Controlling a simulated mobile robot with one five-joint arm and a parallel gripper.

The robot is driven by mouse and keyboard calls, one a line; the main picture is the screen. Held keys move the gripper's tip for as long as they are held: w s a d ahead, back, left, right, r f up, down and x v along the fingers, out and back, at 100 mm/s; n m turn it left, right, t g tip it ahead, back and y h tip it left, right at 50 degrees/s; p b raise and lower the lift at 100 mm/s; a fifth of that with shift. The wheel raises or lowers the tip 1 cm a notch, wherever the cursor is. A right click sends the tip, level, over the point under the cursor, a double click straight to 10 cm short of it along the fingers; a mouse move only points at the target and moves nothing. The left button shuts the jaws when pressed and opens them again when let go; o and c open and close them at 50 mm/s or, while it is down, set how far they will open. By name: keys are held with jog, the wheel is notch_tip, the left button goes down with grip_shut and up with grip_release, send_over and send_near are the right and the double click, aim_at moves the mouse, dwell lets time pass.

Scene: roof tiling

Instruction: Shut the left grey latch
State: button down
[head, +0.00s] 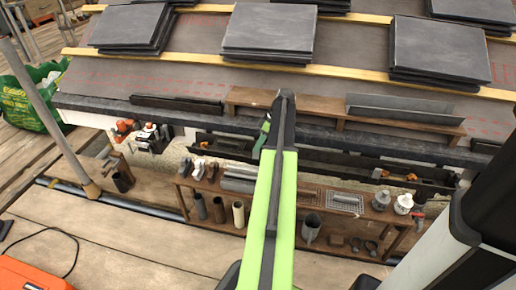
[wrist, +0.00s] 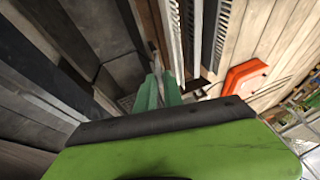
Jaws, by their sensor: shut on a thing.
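My gripper (wrist: 160,82) has green fingers, seen in the wrist view close together around a thin grey piece (wrist: 156,60). Only a little of that piece shows, and I cannot tell what it is. In the head view my gripper (head: 262,135) hangs by the roof's lower edge, mostly hidden behind my green arm. I cannot make out a left grey latch for certain in either view. An orange case (head: 32,275) is cut off at the lower left of the head view; an orange thing (wrist: 245,76) also shows right of the fingers in the wrist view.
Stacks of dark slates (head: 270,32) lie on the roof along wooden battens (head: 352,73). A wooden shelf (head: 300,190) with tubes, pots and fittings stands below the roof edge. A green bag (head: 32,100) is at the left.

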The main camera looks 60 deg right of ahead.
jog(key=y, duration=0.1)
jog(key=d+y+b, duration=0.1)
jog(key=f+b, duration=0.1)
jog(key=shift+w+d+m+g+y, duration=0.25)
jog(key=shift+d+m+g+y, duration=0.05)
jog(key=shift+d+y, duration=0.1)
jog(key=shift+r+b, duration=0.1)
jog(key=shift+b, duration=0.25)
jog(key=c, duration=1.5)
grip_release()
jog(key=shift+o, duration=0.2)
